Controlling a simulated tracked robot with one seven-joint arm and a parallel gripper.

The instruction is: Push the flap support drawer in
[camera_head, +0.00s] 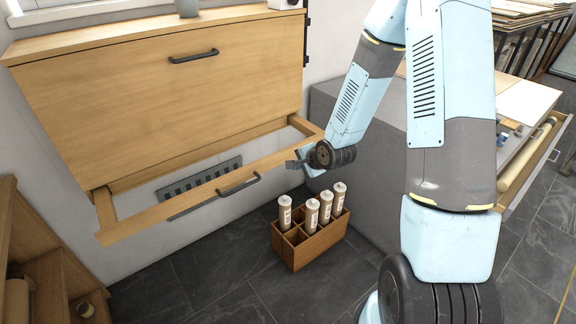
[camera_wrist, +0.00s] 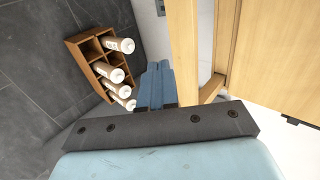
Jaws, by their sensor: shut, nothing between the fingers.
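The flap support drawer (camera_head: 200,198) is a shallow wooden frame pulled out below the closed wooden flap (camera_head: 165,85) of a wall cabinet. Its front rail carries a dark bar handle (camera_head: 239,185). My gripper (camera_head: 296,163) is shut and empty at the right end of that rail, right of the handle. In the wrist view my shut fingers (camera_wrist: 156,86) are beside the drawer's wooden rail (camera_wrist: 184,50). I cannot tell whether they touch it.
A wooden carrier (camera_head: 298,247) with several white cartridges stands on the floor below my gripper. A grey cabinet (camera_head: 365,150) stands close on the right. A wall grille (camera_head: 200,187) shows behind the drawer. Wooden shelves (camera_head: 45,265) stand at the lower left.

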